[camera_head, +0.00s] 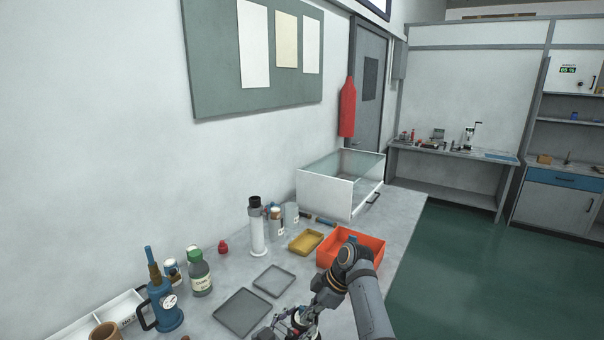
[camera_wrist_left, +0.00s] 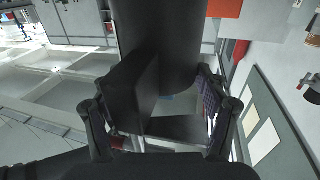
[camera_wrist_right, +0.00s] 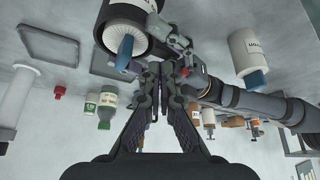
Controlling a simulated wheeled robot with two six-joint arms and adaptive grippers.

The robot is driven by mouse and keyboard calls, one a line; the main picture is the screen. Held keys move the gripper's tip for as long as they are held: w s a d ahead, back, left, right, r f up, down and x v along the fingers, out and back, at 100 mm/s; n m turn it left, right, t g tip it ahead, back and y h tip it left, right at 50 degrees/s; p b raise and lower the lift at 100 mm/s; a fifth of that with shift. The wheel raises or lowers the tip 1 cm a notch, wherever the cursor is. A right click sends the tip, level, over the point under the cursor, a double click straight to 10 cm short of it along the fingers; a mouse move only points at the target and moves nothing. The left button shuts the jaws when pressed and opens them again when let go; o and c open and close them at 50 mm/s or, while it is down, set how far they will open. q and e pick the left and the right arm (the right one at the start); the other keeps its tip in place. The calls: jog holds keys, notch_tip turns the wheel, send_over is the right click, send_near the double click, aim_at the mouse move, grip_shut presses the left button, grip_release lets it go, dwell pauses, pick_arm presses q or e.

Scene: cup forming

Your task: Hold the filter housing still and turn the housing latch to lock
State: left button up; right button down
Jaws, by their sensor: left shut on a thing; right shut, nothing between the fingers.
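The filter housing, a white and black cylinder (camera_wrist_right: 122,22), is at the top of the right wrist view. The housing latch appears to be the blue tab (camera_wrist_right: 124,52) on its side. In the left wrist view, my left gripper (camera_wrist_left: 165,125) is shut on a large dark cylinder with a block-like part (camera_wrist_left: 133,85), which appears to be the housing close up. My right gripper (camera_wrist_right: 166,72) is shut and empty, its fingertips close to the tab; I cannot tell if they touch. In the head view it is at the bottom edge (camera_head: 296,322), where the housing is largely hidden.
An orange bin (camera_head: 375,243), a yellow tray (camera_head: 305,242) and grey trays (camera_head: 242,312) lie on the bench. A blue jug (camera_head: 163,305), a green bottle (camera_head: 200,277) and a white cylinder (camera_head: 257,230) stand along the wall side.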

jog(key=shift+s+a, duration=0.15)
jog(key=shift+a, duration=0.2)
dwell(0.3)
jog(key=shift+s+d, duration=0.1)
jog(key=shift+s, duration=0.1)
dwell(0.3)
jog(key=shift+s, duration=0.9)
jog(key=shift+s, duration=0.25)
notch_tip(320, 180, up, 6)
jog(key=shift+s+d, duration=0.15)
jog(key=shift+d, duration=0.05)
dwell(0.7)
